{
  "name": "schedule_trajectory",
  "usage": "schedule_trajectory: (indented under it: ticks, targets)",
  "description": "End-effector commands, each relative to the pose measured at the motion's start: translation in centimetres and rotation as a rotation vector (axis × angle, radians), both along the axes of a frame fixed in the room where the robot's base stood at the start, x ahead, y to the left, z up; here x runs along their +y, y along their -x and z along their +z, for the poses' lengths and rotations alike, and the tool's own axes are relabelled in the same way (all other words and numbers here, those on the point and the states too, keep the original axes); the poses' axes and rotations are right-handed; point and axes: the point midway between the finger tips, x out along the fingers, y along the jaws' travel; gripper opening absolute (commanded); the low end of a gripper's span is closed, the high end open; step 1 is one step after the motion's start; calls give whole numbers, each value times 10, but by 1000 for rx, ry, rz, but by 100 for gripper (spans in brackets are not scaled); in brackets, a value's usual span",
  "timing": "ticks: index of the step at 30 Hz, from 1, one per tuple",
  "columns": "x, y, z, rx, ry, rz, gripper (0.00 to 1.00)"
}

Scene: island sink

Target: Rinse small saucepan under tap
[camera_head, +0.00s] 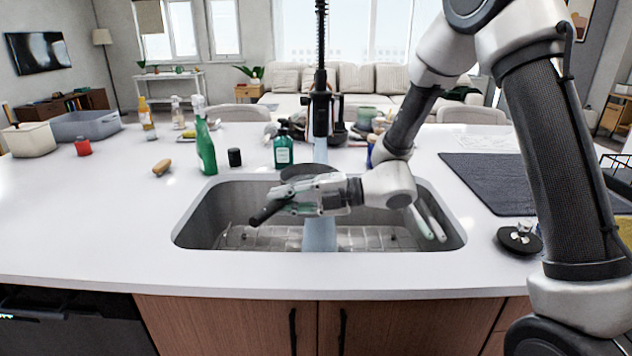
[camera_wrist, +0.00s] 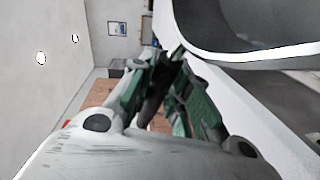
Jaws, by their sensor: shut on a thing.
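My gripper (camera_head: 285,203) reaches over the sink (camera_head: 192,228) from the right, shut on the black handle (camera_head: 262,214) of the small saucepan. A dark rounded part, which looks like the pan body (camera_head: 310,171), shows just behind my gripper above the sink. In the wrist view, the pan's curved grey wall and dark surface (camera_wrist: 245,22) fill the upper right, beyond my gripper (camera_wrist: 172,60). The black tap (camera_head: 320,105) stands behind the sink. A pale blue column like water (camera_head: 319,236) shows below it; whether it meets the pan is hidden.
A green spray bottle (camera_head: 205,148), a black cup (camera_head: 234,157) and a green soap bottle (camera_head: 283,153) stand behind the sink. A dark mat (camera_head: 490,180) lies right. Utensils (camera_head: 428,220) lean at the sink's right side. The left counter front is clear.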

Motion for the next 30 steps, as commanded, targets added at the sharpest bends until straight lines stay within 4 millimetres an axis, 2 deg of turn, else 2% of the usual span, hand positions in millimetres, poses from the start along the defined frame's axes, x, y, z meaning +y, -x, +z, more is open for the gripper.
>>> schedule_trajectory:
  ticks: [16, 30]
  targets:
    - [15, 39, 34, -3, -2, 1, 0]
    - [16, 44, 38, -2, -2, 0, 0]
